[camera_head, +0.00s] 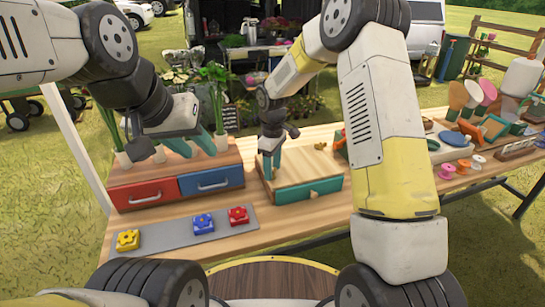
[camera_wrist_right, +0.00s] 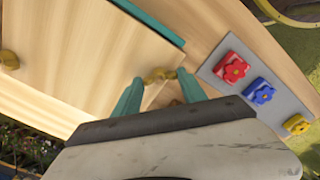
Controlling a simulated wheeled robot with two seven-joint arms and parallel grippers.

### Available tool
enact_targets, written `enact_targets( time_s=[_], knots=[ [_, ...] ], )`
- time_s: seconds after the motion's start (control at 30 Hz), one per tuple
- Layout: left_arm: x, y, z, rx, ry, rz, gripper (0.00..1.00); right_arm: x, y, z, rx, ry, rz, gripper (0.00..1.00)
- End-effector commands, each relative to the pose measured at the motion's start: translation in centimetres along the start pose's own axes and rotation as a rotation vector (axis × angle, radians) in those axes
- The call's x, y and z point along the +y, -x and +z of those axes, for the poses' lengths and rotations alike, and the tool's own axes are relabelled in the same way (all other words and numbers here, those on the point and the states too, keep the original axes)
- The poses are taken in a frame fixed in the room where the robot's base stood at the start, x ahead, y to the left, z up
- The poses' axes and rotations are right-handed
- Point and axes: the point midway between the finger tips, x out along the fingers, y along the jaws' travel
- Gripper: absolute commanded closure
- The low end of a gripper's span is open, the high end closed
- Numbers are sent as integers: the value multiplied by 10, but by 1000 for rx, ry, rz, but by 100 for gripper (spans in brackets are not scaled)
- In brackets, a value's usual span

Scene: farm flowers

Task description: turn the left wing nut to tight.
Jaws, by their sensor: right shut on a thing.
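A wooden box (camera_head: 305,172) with a teal drawer front stands mid-table. Two gold wing nuts are on its top. The left wing nut (camera_wrist_right: 160,75) lies between the teal fingertips of my right gripper (camera_wrist_right: 157,84) in the right wrist view; in the head view the gripper (camera_head: 271,165) hides it. The right gripper points down at the box's left part and is shut on this nut. The right wing nut (camera_head: 320,146) stands free, and shows at the left edge of the wrist view (camera_wrist_right: 9,60). My left gripper (camera_head: 193,149) hangs empty above the red and blue drawers, its fingers apart.
A chest with a red drawer (camera_head: 148,193) and a blue drawer (camera_head: 211,180) stands left of the box. In front, a grey strip (camera_head: 170,237) carries yellow, blue and red flower-shaped knobs. Spools and brushes crowd the table's right side.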

Motion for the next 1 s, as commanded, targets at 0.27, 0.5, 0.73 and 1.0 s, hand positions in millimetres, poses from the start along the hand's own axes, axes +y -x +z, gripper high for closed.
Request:
enact_targets(
  time_s=[0.27, 0.5, 0.73, 1.0],
  knots=[
    [0, 0, 0, 0, 0, 0, 64, 2, 4, -3, 8, -259, 7, 91],
    [0, 0, 0, 0, 0, 0, 64, 2, 4, -3, 9, -487, 6, 91],
    [0, 0, 0, 0, 0, 0, 64, 2, 4, -3, 10, -705, 6, 92],
    [0, 0, 0, 0, 0, 0, 64, 2, 4, -3, 12, -963, 4, 91]
  ],
)
